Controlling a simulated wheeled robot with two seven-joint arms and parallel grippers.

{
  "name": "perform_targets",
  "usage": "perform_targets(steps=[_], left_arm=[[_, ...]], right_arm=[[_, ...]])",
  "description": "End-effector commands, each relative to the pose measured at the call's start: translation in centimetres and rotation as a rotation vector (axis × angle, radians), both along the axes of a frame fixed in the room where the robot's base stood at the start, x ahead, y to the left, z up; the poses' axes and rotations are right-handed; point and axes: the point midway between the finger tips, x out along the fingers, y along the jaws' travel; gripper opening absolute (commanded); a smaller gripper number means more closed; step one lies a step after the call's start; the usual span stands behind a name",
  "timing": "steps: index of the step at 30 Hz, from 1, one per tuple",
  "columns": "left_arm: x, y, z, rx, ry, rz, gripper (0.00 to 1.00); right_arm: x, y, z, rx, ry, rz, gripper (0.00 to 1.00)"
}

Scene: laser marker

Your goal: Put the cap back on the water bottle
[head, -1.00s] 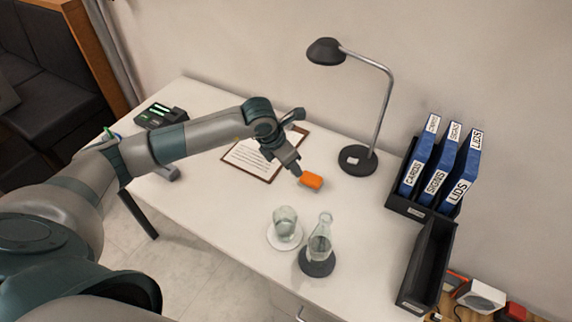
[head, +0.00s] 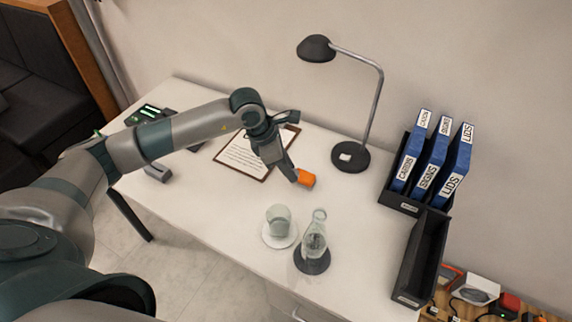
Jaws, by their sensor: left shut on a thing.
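The clear glass bottle (head: 314,240) stands upright on a round dark coaster (head: 312,266) near the front of the white desk. I see no cap on its neck. My left gripper (head: 296,180) reaches over the desk from the left and is shut on a small orange piece (head: 306,179), behind the bottle. The orange piece is blocky and partly hidden by the fingers. I cannot tell from its shape whether it is the cap. My right gripper is not in view.
A drinking glass (head: 278,219) on a white coaster (head: 280,240) stands left of the bottle. A clipboard (head: 240,154) lies behind my left arm. A desk lamp (head: 349,157) stands at the back. Blue binders (head: 432,165) and an empty black tray (head: 420,262) line the right side.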

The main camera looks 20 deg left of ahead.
Motion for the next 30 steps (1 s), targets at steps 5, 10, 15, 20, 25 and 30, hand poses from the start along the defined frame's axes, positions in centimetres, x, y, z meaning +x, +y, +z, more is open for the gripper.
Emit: perform_targets(steps=[5,10,15,20,25,30], left_arm=[[-1.8,-1.3,1.5,-0.002,-0.001,-0.321,0.04],[-3.8,-2.4,3.1,-0.001,-0.002,-0.662,0.04],[-6.1,-3.1,5.1,0.000,-0.002,-1.038,0.04],[-8.4,-3.3,7.3,0.002,-0.001,-1.428,0.04],[-10.6,-3.1,9.6,0.003,0.000,-1.815,0.04],[-12.0,-2.7,11.1,0.003,0.001,-2.066,0.04]], right_arm=[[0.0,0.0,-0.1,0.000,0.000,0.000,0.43],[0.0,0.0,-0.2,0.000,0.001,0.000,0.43],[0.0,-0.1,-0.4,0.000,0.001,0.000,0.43],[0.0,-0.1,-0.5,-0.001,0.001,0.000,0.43],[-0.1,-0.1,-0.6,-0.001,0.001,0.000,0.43],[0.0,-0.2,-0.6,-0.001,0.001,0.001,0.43]])
